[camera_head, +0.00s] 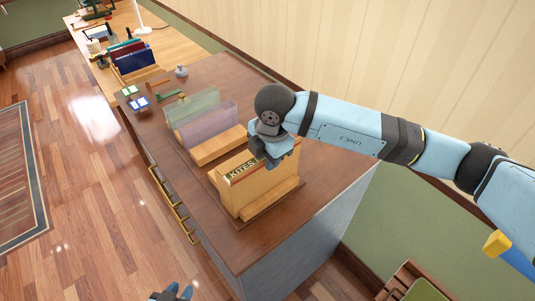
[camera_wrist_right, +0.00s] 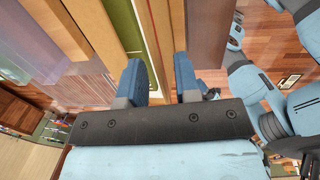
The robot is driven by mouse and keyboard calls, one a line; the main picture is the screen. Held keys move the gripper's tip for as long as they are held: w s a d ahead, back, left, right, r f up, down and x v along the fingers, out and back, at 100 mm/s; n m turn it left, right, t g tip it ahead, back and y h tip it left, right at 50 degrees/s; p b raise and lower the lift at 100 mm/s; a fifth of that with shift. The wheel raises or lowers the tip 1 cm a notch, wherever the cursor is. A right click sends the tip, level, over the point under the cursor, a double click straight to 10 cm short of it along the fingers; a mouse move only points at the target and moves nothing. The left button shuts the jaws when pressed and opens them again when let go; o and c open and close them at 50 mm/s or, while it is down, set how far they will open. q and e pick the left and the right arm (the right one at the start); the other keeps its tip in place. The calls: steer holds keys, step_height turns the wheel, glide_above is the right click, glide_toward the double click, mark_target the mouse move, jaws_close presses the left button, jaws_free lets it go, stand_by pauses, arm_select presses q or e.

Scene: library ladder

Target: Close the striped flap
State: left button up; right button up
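A light wooden box (camera_head: 235,195) lettered KITES stands on the brown cabinet top. Its tall panel has a dark lettered strip along the top; I cannot make out a striped flap for certain. My right gripper (camera_head: 268,158) points down at the top of this box. In the right wrist view the two blue fingers (camera_wrist_right: 160,82) are apart, with wooden panel edges (camera_wrist_right: 152,38) between and beyond them. Firm contact does not show. My left gripper (camera_head: 179,290) is low at the bottom edge, away from the cabinet, its fingertips apart and empty.
Translucent green (camera_head: 192,108) and purple (camera_head: 208,128) panels stand in a wooden holder behind the box. Small cards, a grey knob-like object (camera_head: 181,71) and brass drawer handles (camera_head: 172,205) are nearby. The front left of the cabinet top is clear.

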steer(key=shift+f, duration=0.2)
jaws_close()
steer(key=shift+w+a+r+g, duration=0.1)
steer(key=shift+w+g, duration=0.05)
steer(key=shift+g, duration=0.15)
steer(key=shift+w+a+f+g+h+p, duration=0.15)
steer(key=shift+w+g+h+p, duration=0.15)
steer(key=shift+g+h, duration=0.45)
steer(key=shift+w+a+g+h+p, duration=0.15)
steer(key=shift+g+h+p, duration=0.2)
steer(key=shift+g+h, duration=0.45)
steer(key=shift+w+a+f+g+h+p, duration=0.15)
steer(key=shift+w+g+h+p, duration=0.2)
steer(key=shift+g, duration=0.7)
steer(key=shift+s+r, duration=0.1)
